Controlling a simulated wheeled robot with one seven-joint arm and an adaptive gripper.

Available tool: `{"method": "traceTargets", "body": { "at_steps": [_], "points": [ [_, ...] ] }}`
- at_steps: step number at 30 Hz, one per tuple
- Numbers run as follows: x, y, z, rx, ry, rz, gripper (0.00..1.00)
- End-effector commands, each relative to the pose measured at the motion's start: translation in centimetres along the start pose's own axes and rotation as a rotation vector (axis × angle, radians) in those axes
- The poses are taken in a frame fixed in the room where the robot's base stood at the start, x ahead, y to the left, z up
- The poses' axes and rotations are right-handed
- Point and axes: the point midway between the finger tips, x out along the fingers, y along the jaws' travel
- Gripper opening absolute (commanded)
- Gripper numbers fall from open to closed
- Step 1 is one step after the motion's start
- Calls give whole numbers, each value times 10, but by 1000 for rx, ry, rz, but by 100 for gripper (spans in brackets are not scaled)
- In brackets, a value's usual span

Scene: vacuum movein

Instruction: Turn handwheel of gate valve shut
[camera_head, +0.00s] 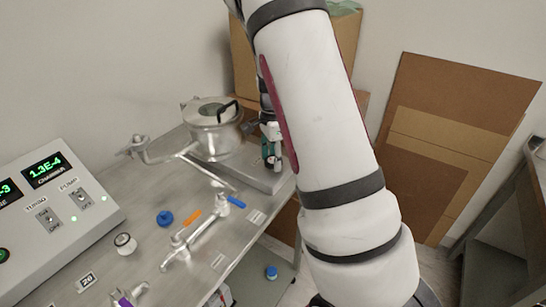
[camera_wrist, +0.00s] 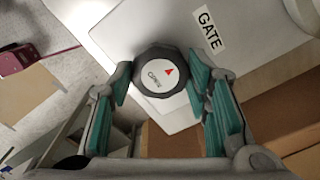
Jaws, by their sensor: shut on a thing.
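The gate valve's handwheel (camera_wrist: 160,81) is a dark, lobed knob with a white top that bears a red arrow and lettering that seems to read OPEN. It sits on a pale plate (camera_wrist: 121,30) beside a GATE label (camera_wrist: 209,31). My gripper (camera_wrist: 159,88) is shut on the handwheel, with one teal-padded finger at its left and one at its right. In the head view my gripper (camera_head: 268,150) is at the bench's far right corner, over the grey valve body (camera_head: 262,178). My arm covers much of that area, and the handwheel is not clear there.
A metal chamber (camera_head: 213,138) stands left of my gripper with pipework. Orange-handled (camera_head: 193,217) and blue-handled valves, a blue cap (camera_head: 165,217) and a control box (camera_head: 55,215) occupy the bench (camera_head: 125,180). Cardboard sheets (camera_head: 440,135) lean on the wall at right.

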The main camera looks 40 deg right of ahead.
Motion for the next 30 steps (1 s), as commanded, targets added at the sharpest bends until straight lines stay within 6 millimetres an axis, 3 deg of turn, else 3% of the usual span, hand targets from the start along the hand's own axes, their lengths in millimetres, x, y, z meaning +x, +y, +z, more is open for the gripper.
{"method": "traceTargets", "body": {
  "at_steps": [10, 11, 13, 23, 30],
  "points": [
    [0, 0, 0, 5, 0, 0, 16],
    [0, 0, 0, 5, 0, 0, 51],
    [0, 0, 0, 5, 0, 0, 64],
    [-1, 0, 0, 3, 0, 0, 64],
    [-30, -1, 0, 2, 0, -4, 64]
  ]
}}
